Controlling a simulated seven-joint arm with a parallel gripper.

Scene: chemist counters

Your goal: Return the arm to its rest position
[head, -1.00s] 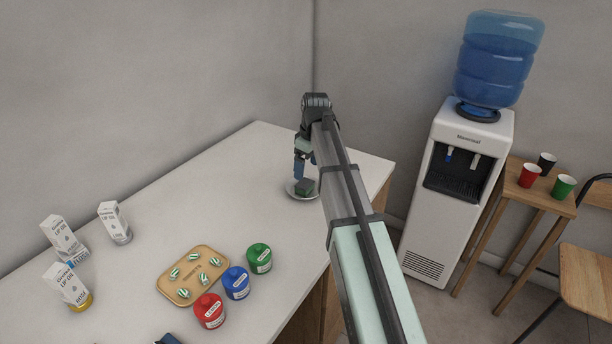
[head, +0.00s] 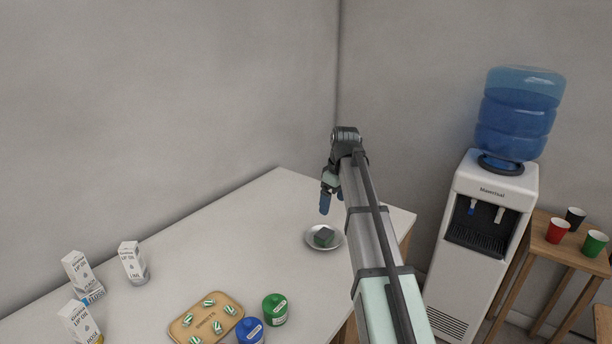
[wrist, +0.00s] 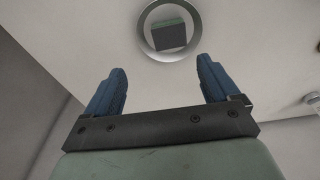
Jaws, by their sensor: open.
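My gripper (head: 325,202) hangs above the far end of the white counter (head: 215,255), fingers pointing down. In the wrist view its two blue fingers (wrist: 158,90) are spread apart with nothing between them. A dark green block (head: 323,236) sits on a small round metal dish (head: 310,244) on the counter. The block (wrist: 168,35) and dish (wrist: 197,42) also show in the wrist view, beyond the fingertips and apart from them. My arm reaches in from the lower right of the head view.
A tan tray (head: 187,323) with several striped sweets, a green jar (head: 275,309) and a blue jar (head: 250,331) stand nearer on the counter. White lip oil boxes (head: 77,272) stand at left. A water cooler (head: 487,230) and a wooden table with cups (head: 558,231) are at right.

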